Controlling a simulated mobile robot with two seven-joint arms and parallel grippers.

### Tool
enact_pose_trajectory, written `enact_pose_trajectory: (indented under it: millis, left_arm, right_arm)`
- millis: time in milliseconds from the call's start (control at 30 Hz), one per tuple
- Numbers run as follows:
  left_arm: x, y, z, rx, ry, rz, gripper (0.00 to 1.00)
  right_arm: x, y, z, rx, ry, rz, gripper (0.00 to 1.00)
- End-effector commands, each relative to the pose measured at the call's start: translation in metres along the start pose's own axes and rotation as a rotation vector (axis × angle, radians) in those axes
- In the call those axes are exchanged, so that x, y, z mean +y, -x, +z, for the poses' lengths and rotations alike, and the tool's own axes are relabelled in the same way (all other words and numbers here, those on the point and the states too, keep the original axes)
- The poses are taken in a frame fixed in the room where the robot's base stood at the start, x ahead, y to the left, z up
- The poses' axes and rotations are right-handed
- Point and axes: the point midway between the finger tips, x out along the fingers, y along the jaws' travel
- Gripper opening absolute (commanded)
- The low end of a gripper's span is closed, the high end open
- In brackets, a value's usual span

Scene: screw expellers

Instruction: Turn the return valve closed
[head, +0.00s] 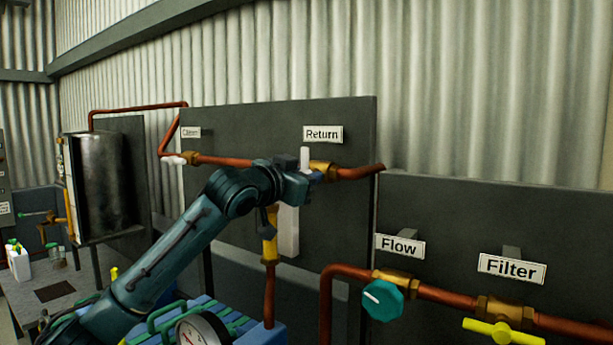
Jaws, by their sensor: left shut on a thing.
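The "Return" label (323,134) is on the dark upper panel. Below it, the brass return valve (322,168) sits in the copper pipe. A short white upright piece (305,157) shows just above my gripper; it looks like part of the valve's handle. My left arm reaches up from the lower left, and my left gripper (312,177) is at the valve, shut on its handle. The wrist and fingers hide most of the handle and part of the valve body, so its exact angle is hard to tell. My right gripper is out of view.
To the lower right are the "Flow" valve with a teal knob (383,300) and the "Filter" valve with a yellow handle (503,332). A pressure gauge (202,330) is at the bottom. A metal tank (103,185) stands at left. A vertical pipe (269,290) runs below my wrist.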

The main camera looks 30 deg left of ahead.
Motion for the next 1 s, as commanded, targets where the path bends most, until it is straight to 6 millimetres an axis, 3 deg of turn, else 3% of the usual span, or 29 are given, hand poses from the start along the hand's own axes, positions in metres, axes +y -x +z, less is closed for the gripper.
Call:
enact_pose_trajectory:
  millis: [433, 467, 667, 1000]
  left_arm:
    - [-0.0004, 0.0001, 0.0001, 0.0, -0.015, -0.002, 0.0]
    - [-0.0003, 0.0001, 0.0001, 0.0, -0.015, -0.002, 0.23]
    - [-0.0003, 0.0001, 0.0001, 0.0, -0.012, -0.001, 0.4]
    - [-0.0001, 0.0051, 0.0008, 0.001, -0.01, -0.001, 0.41]
  right_arm:
    - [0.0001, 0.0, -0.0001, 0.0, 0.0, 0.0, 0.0]
    - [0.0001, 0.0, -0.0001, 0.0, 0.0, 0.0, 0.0]
    - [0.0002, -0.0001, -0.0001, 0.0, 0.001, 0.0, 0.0]
    - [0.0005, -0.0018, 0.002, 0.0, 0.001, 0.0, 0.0]
